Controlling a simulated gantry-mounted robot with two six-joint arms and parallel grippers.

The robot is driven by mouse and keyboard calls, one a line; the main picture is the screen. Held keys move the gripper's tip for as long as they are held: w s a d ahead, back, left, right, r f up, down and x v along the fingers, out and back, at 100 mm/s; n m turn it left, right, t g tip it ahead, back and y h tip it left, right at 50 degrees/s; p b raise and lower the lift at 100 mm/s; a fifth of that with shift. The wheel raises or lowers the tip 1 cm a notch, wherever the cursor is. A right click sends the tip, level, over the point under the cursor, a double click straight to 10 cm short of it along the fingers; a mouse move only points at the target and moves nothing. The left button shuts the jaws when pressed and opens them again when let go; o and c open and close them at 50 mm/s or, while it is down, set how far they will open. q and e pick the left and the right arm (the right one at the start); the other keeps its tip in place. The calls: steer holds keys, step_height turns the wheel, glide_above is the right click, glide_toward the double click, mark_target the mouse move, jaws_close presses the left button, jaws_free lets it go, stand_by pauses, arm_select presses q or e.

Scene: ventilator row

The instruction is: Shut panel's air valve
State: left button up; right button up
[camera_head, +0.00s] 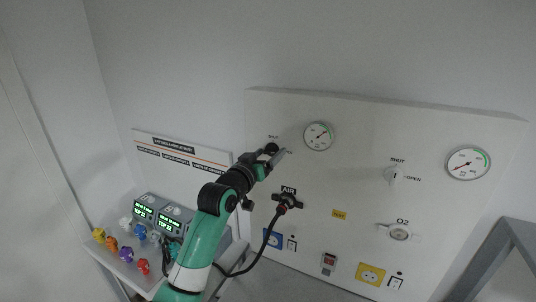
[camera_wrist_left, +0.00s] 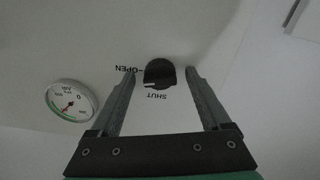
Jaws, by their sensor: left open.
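The panel's air valve is a black round knob (camera_wrist_left: 158,72) with a pale mark at its lower edge. In the left wrist view the word OPEN is to its left and SHUT below it. In the head view the knob (camera_head: 271,147) is partly hidden by my left gripper (camera_head: 277,155) at the panel's upper left. The left gripper is open, its two fingers on either side of the knob, with gaps visible in the wrist view. I cannot tell whether the fingertips reach the knob's depth. My right gripper is not in view.
The air gauge (camera_head: 318,136) is right of the knob. Below, a black hose plugs into the AIR outlet (camera_head: 287,201). A white O2 valve (camera_head: 393,175) and second gauge (camera_head: 468,163) are farther right.

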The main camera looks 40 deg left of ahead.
arm_select(q)
jaws_close()
stand_by(0.3)
steer(key=shift+n, duration=0.4)
steer(key=shift+r+n+p, duration=0.1)
steer(key=shift+n+p, duration=0.5)
steer(key=shift+n, duration=0.3)
steer(key=n+p, duration=0.1)
steer(key=n, duration=0.3)
steer(key=shift+p, duration=0.3)
steer(key=n+p, duration=0.1)
steer(key=n, duration=0.3)
steer(key=shift+n, duration=0.4)
steer(key=shift+n+p, duration=0.8)
steer(key=shift+n, duration=1.1)
